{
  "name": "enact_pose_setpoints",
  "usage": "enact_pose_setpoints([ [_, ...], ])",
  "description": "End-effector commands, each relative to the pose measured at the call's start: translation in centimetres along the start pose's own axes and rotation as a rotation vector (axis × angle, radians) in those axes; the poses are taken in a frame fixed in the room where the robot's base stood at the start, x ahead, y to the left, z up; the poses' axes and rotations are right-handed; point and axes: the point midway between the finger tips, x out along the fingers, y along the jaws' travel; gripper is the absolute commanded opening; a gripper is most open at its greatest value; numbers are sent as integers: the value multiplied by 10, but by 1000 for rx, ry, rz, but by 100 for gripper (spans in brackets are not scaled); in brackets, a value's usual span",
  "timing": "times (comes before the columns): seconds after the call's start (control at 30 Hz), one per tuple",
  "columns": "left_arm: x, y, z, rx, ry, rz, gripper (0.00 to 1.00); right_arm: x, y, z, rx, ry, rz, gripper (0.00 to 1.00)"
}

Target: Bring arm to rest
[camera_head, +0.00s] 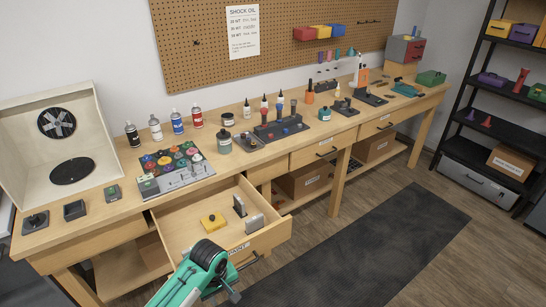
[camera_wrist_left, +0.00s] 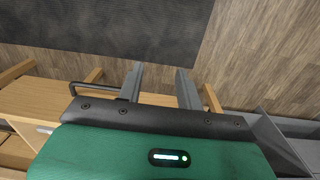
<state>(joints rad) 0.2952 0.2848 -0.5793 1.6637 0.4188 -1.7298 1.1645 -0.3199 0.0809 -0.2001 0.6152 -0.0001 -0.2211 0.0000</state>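My left gripper shows in the left wrist view (camera_wrist_left: 160,78) with its two grey fingers apart and nothing between them. The dark floor mat and wood floor lie beyond the fingers. In the head view my green left arm reaches in at the bottom, in front of the open drawer (camera_head: 181,229); its fingers are not clear there. My right gripper is in neither view.
The long workbench (camera_head: 90,226) carries a white spray booth (camera_head: 92,125), spray cans, a paint tray and tools. A dark mat (camera_head: 375,250) covers clear floor in front. A black shelf rack (camera_head: 463,90) stands at the right.

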Motion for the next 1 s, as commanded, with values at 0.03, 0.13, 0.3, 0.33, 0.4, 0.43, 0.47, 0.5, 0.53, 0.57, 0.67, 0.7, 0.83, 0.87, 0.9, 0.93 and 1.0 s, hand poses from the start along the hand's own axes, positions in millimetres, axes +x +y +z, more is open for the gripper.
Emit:
enact_pose_setpoints([
  [0.03,13,-2,-1,5,-3,5,36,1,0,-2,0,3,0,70],
  [0.13,37,-6,-2,22,-4,19,36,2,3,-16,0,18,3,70],
  [0.3,91,-21,-2,63,2,39,36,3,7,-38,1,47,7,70],
  [0.33,102,-25,-1,72,5,42,36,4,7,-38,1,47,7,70],
  [0.4,132,-36,3,97,10,50,36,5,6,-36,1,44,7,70],
  [0.43,148,-42,5,111,14,51,36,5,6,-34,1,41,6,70],
  [0.47,164,-50,9,126,17,53,36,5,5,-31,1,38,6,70],
  [0.5,188,-63,15,152,24,53,36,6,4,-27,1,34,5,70],
  [0.53,207,-74,21,173,28,52,36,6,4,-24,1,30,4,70],
  [0.57,226,-86,28,196,34,50,36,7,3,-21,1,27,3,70],
  [0.67,284,-128,58,284,54,42,36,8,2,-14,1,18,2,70],
  [0.7,305,-146,72,320,61,37,36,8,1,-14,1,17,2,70],
  [0.83,362,-206,129,448,76,17,36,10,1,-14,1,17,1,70],
  [0.87,373,-220,144,480,78,12,36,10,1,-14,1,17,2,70],
  [0.9,386,-238,163,520,80,6,36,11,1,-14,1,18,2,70],
  [0.93,395,-252,179,550,81,2,36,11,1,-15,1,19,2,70],
  [1.0,410,-278,212,618,83,-4,36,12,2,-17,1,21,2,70],
])
